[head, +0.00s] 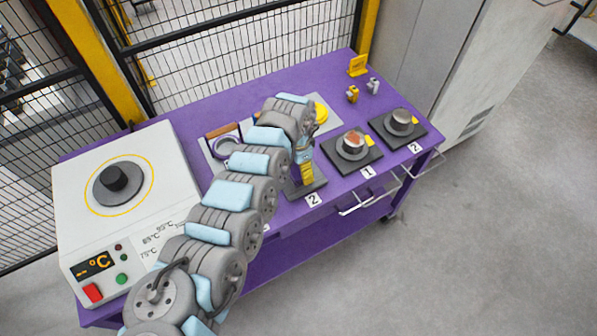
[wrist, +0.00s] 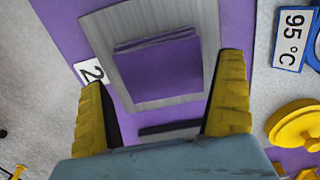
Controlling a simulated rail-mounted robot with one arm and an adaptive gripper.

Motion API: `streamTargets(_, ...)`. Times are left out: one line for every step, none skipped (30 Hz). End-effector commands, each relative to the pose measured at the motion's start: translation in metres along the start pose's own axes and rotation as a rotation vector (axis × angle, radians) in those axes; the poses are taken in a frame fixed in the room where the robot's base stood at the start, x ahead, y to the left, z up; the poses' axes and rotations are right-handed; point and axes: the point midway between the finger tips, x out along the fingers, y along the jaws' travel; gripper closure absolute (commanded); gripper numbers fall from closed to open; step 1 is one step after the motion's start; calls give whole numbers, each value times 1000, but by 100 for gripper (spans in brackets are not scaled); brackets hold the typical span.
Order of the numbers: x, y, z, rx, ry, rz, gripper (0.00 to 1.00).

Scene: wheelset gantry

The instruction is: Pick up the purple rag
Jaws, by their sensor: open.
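The purple rag (wrist: 160,72) is a folded square stack lying on a grey metal plate (wrist: 203,22) in the wrist view. My gripper (wrist: 163,72) is open, its two yellow ridged fingers to the left and right of the rag's near part. A gap shows between each finger and the rag, and nothing is held. In the head view my gripper (head: 306,172) points down over the grey plate (head: 318,184) by a label 2. The height of the fingers above the plate is hard to tell.
A white heater box (head: 75,190) stands at the left of the purple table (head: 290,85). Round metal parts on dark plates (head: 353,145) (head: 402,122) stand to the right. A yellow round part (wrist: 297,125) and a 95 °C tag (wrist: 293,38) lie right of the rag.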

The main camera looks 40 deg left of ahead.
Motion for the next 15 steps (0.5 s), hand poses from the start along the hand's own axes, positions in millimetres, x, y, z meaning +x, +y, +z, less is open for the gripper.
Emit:
streamTargets(8, 1, -2, 2, 0, 0, 0)
streamTargets(12, 1, -2, 1, 1, 0, 0)
streamTargets(16, 0, -2, 1, 1, -1, 0)
streamTargets(19, 0, -2, 1, 1, -1, 0)
streamTargets(22, 0, -2, 1, 2, -2, 0)
streamTargets(24, -1, -2, 0, 2, -2, 0)
streamTargets(25, -1, -2, 0, 2, -2, 0)
streamTargets(26, -1, -2, 0, 2, -2, 0)
streamTargets(26, -1, -2, 0, 2, -3, 0)
streamTargets(26, -1, -2, 1, 2, -3, 0)
streamTargets(26, -1, -2, 1, 2, -3, 0)
streamTargets(26, -1, -2, 1, 2, -3, 0)
streamTargets(26, -1, -2, 1, 2, -3, 0)
streamTargets(26, -1, -2, 1, 2, -3, 0)
streamTargets(26, -1, -2, 1, 2, -2, 0)
